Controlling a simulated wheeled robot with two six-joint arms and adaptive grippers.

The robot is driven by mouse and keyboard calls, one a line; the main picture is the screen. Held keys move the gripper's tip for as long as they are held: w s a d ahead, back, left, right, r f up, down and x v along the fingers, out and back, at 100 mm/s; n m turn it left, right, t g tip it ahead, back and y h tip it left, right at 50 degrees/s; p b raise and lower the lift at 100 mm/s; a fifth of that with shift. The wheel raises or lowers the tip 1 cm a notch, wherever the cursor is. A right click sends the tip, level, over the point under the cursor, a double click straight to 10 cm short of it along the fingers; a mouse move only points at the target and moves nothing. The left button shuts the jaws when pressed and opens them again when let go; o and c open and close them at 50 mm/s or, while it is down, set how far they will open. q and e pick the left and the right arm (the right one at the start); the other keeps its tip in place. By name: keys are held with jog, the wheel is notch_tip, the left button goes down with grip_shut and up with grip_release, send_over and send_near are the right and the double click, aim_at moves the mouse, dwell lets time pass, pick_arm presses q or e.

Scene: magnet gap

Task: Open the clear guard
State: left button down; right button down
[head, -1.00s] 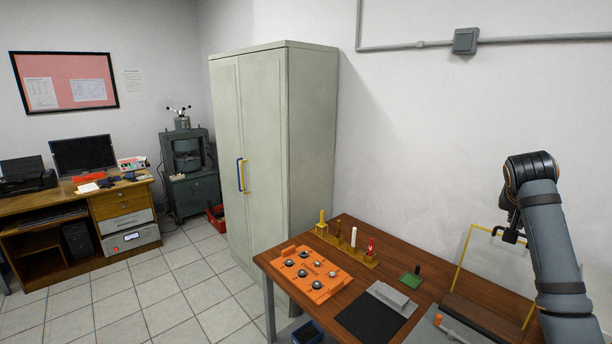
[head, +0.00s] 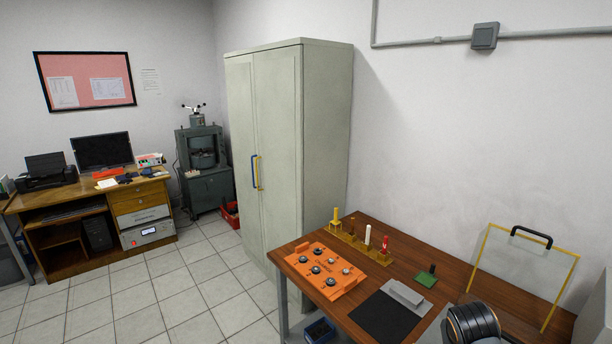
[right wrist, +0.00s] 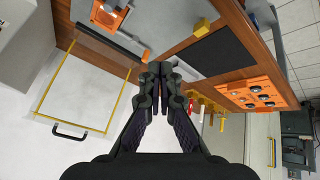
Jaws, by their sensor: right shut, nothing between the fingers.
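The clear guard is a see-through panel with a yellow frame (head: 483,254). It stands raised near the wall at the table's right end, with its black handle (head: 532,236) at the top. The right wrist view also shows the frame (right wrist: 126,93) and the handle (right wrist: 70,131), to the left of my right gripper (right wrist: 160,68). That gripper is shut and empty, apart from the handle. In the head view only part of my right arm shows at the bottom right, and its gripper is hidden. My left gripper is out of view.
On the wooden table (head: 453,271) are an orange board (head: 338,283) with several round knobs, a yellow rack (head: 358,243) with upright pieces, a black mat (head: 383,318), a grey block (head: 405,293) and a green piece (head: 425,279). A cabinet (head: 277,150) stands behind.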

jog(key=s+a+f+n+g+y, duration=0.1)
jog(key=s+a+f+n+y, duration=0.1)
jog(key=s+a+f, duration=0.6)
jog(key=s+a+f+n+g+y, duration=0.1)
jog(key=s+a+f, duration=0.15)
jog(key=s, duration=1.05)
jog(key=s+d+f+g, duration=0.1)
jog(key=s+f, duration=0.1)
jog(key=f, duration=1.2)
jog(key=s+d+f, duration=0.1)
jog(key=f, duration=1.4)
jog(key=s+d+f+g, duration=0.1)
jog(key=s+f, duration=1.2)
jog(key=s, duration=0.4)
jog(key=shift+d+f+b, duration=0.15)
jog(key=shift+b, duration=0.3)
jog(key=c, duration=1.7)
grip_release()
jog(key=shift+s, duration=0.1)
